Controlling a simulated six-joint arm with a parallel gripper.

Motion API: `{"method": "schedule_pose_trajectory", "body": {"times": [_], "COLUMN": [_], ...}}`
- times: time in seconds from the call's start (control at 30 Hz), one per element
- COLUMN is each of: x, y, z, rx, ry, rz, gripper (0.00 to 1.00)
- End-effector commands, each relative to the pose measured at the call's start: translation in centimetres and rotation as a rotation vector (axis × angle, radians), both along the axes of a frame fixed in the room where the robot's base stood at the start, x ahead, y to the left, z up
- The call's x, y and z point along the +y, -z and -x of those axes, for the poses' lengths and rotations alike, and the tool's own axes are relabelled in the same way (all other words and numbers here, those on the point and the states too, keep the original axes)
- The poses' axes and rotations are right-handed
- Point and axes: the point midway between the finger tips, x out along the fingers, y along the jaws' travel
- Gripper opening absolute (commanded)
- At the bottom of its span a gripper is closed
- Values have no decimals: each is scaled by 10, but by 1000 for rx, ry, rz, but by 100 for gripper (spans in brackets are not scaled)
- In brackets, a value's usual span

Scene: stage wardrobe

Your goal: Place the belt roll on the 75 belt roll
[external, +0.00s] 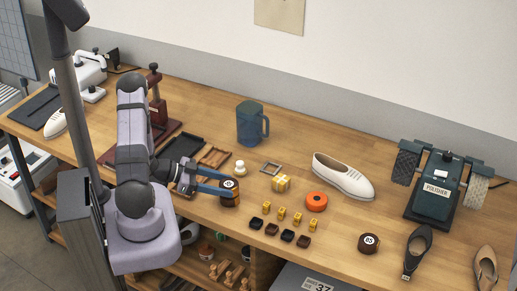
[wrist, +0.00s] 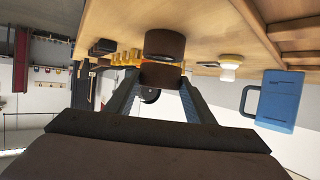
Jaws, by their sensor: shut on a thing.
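My gripper (external: 226,187) is shut on a dark brown belt roll (external: 229,183) with a round white label on top; its number is too small to read surely. A second brown belt roll (external: 231,202) stands on the table right under it; its top label is hidden. In the wrist view, which looks upside down, the held roll (wrist: 160,76) sits between the fingertips, and the lower roll (wrist: 165,43) is lined up with it. They are very close; I cannot tell whether they touch. Another dark roll (external: 368,243), marked 85, lies farther right.
A blue mug (external: 251,124) is behind. Several small yellow and dark pieces lie in front to the right.

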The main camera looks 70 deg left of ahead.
Motion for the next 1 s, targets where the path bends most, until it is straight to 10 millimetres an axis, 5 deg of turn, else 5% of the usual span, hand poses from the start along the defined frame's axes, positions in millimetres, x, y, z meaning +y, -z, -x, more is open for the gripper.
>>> {"method": "schedule_pose_trajectory", "body": {"times": [0.57,0.6,0.67,1.0], "x": [0,0,0,0], "y": [12,12,11,10], "z": [0,0,0,0], "rx": [0,0,0,0], "ry": [0,0,0,0], "rz": [-1,-1,-1,-1], "gripper": [24,56,67,67]}}
